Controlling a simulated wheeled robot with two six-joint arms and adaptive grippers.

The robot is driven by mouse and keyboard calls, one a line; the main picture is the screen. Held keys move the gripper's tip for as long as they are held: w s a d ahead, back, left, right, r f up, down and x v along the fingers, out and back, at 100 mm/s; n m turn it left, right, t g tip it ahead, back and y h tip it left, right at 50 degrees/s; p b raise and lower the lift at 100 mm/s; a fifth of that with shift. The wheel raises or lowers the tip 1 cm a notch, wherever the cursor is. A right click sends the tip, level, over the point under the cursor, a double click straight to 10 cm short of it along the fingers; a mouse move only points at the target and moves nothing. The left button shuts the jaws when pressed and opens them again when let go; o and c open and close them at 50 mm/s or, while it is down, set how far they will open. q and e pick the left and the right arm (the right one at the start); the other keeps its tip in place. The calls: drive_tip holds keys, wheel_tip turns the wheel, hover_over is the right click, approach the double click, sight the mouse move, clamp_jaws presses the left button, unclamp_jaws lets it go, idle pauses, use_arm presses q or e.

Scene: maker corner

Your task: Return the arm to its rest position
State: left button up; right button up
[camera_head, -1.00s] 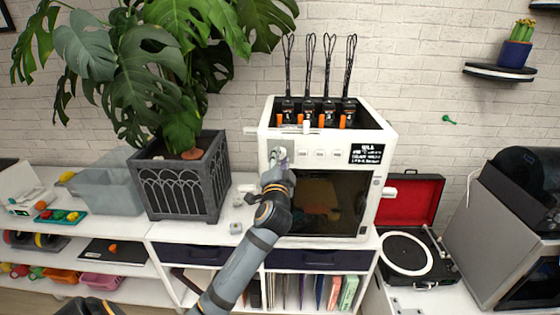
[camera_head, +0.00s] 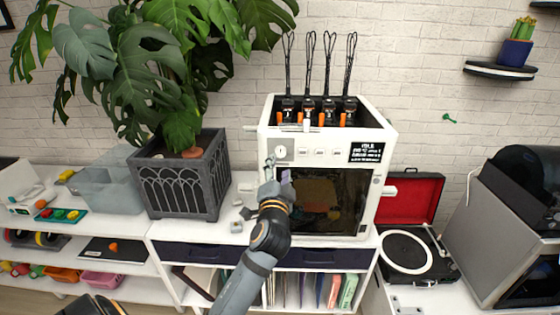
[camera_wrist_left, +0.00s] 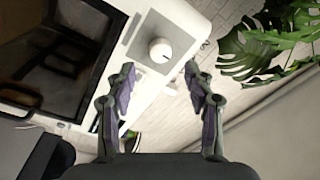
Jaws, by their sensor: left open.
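My left gripper (camera_head: 278,172) is in front of the white printer-like machine (camera_head: 388,150), just below its round knob (camera_head: 280,152). In the left wrist view the gripper (camera_wrist_left: 160,85) is open, with nothing between its fingers. The knob (camera_wrist_left: 160,50) shows beyond the fingertips, apart from them. My left arm (camera_head: 245,280) reaches up from the bottom of the head view. A dark piece at the bottom left of the head view may be part of my other arm; no right gripper shows.
A potted plant (camera_head: 182,180) stands left of the machine. Small grey blocks (camera_head: 237,227) lie on the white shelf between them. A record player (camera_head: 405,255) with a red-lined lid stands at right. Open air lies in front of the shelf.

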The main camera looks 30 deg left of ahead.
use_arm(q)
drive_tip(key=shift+v, duration=1.05)
drive_tip(key=w+d+f+m+g+h, duration=0.1)
drive_tip(key=w+f+g+h, duration=0.1)
drive_tip(key=f, duration=1)
drive_tip(key=w+d+f+g+h, duration=0.1)
drive_tip(key=w+f+h, duration=0.1)
drive_tip(key=f, duration=1)
drive_tip(key=s+d+f+g+h, duration=0.15)
drive_tip(key=s+f, duration=0.25)
drive_tip(key=f, duration=0.7)
drive_tip(key=s+d+f+g+h, duration=0.1)
drive_tip(key=s+f+g, duration=0.25)
drive_tip(key=f, duration=0.65)
drive_tip(key=s+f+n+g+h, duration=0.1)
drive_tip(key=s+f+n+g, duration=0.2)
drive_tip(key=s+f, duration=1.3)
drive_tip(key=s+f+n+g, duration=0.1)
drive_tip(key=s+f, duration=0.2)
drive_tip(key=s, duration=0.4)
drive_tip(key=s+f+n+g, duration=0.1)
drive_tip(key=s+f, duration=0.2)
drive_tip(key=s, duration=0.5)
drive_tip(key=s+f+n+g+h, duration=0.1)
drive_tip(key=s+f+g, duration=0.1)
drive_tip(key=s, duration=0.6)
drive_tip(key=shift+d+f, duration=0.25)
drive_tip(key=shift+f, duration=0.65)
